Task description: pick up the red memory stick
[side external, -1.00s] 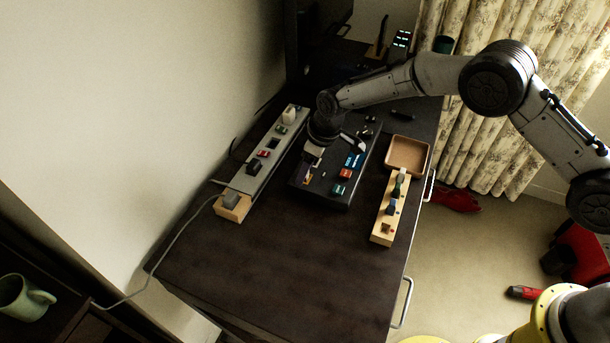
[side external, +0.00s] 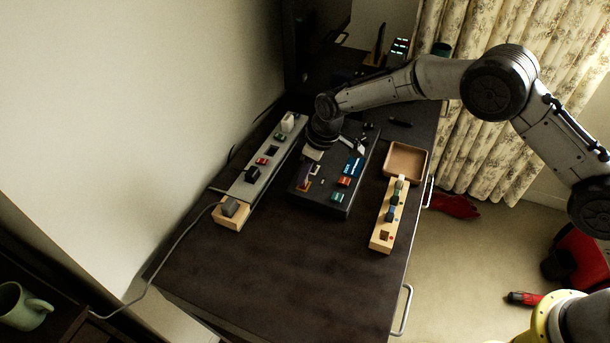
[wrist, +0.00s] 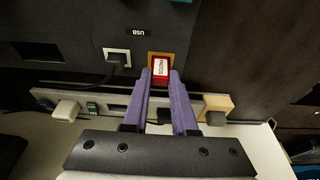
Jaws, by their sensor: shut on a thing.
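The red memory stick (wrist: 160,68) has a white label reading PHOTOS. In the wrist view it stands at an orange-framed port on the dark panel (wrist: 75,75), between my purple fingertips. My gripper (wrist: 161,76) is shut on it. Whether the stick is still seated in the port cannot be told. In the side external view my purple fingers (side external: 304,174) reach down to the near left part of the black box (side external: 333,207); the stick is too small to make out there.
A black plug sits in the port marked USB (wrist: 117,58), close beside my fingers. A grey power strip (side external: 262,172) lies left of the box. A wooden tray (side external: 405,160) and a wooden strip with plugs (side external: 384,240) lie to the right. The front of the desk (side external: 280,265) is clear.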

